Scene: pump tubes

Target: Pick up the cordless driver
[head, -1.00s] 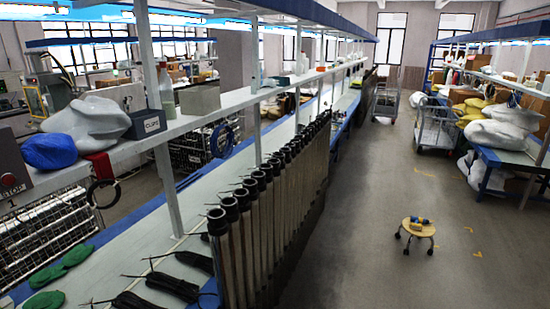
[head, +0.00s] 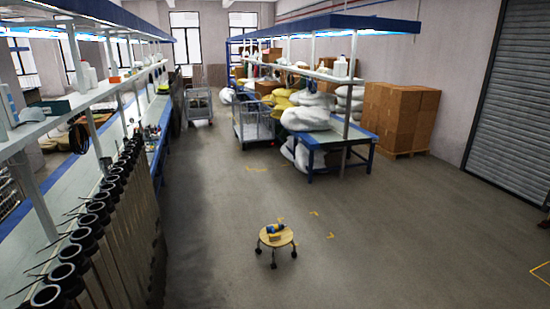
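The cordless driver (head: 275,229) looks like a small blue and yellow thing. It lies on top of a low round wooden stool (head: 284,239) with dark legs on casters. The stool stands on the open floor, a little below the middle of the head view. The driver is too small to make out its handle or bit. Neither of my grippers is in view.
A long workbench (head: 52,237) with a row of upright pump tubes (head: 120,215) runs along the left. A blue packing table (head: 340,140) with sacks, a wire cart (head: 255,126) and stacked cartons (head: 397,118) stand farther back. The floor around the stool is clear.

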